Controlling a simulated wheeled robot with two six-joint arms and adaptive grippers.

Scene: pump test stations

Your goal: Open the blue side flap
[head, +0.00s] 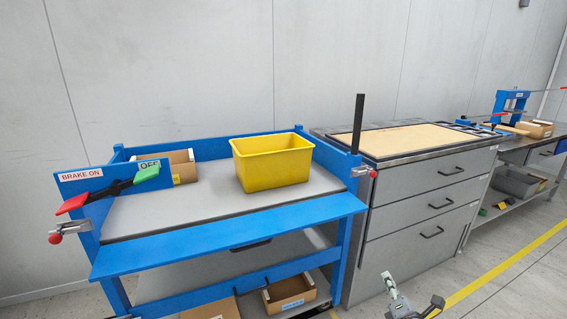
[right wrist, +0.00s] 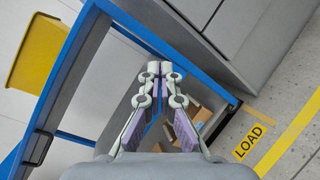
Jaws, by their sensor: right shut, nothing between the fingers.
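The blue side flap (head: 230,235) is the long blue panel along the near side of the blue cart. It leans outward from the grey cart top (head: 190,205), sloping down toward me. A latch with a red knob (head: 57,238) is at the cart's left corner, and another red-knobbed latch (head: 370,173) is at the right corner. My right gripper (head: 392,284) is low, right of the cart and apart from the flap. In the right wrist view its fingertips (right wrist: 158,70) are together and empty, with the blue cart frame behind. My left gripper is out of view.
A yellow bin (head: 272,162) and a cardboard box (head: 170,166) stand on the cart top. A red-green brake lever (head: 110,190) is at the left by a BRAKE ON sign. More boxes sit on the lower shelf. A grey drawer cabinet (head: 425,195) stands close right.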

